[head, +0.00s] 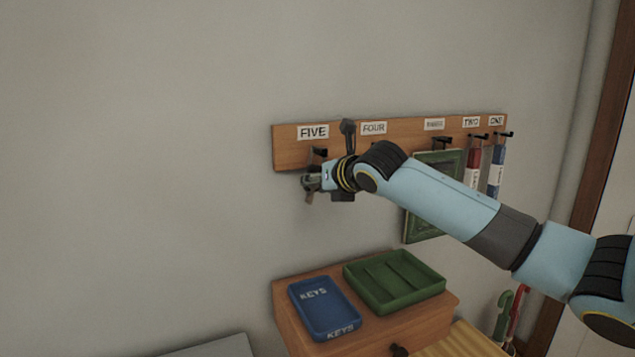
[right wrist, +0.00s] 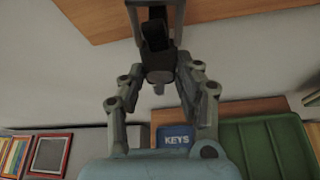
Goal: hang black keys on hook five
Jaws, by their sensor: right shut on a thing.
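A wooden hook rack (head: 345,150) is on the wall, with labels FIVE, FOUR, one I cannot read well, TWO and ONE from left to right. Black hook five (head: 320,152) sticks out under the FIVE label. My right gripper (head: 310,184) is just below hook five, shut on a small dark thing, apparently the black keys (right wrist: 155,38). Their shape is mostly hidden by the fingers; a small brownish piece shows under the gripper in the head view. I cannot tell whether the keys touch the hook. My left gripper is not in view.
A green framed thing (head: 416,229), a red-and-white item (head: 473,165) and a blue-and-white item (head: 496,170) hang further right. Below, a blue KEYS tray (head: 318,297) and a green tray (head: 425,287) rest on a wooden cabinet (head: 287,322). The wall left of the rack is clear.

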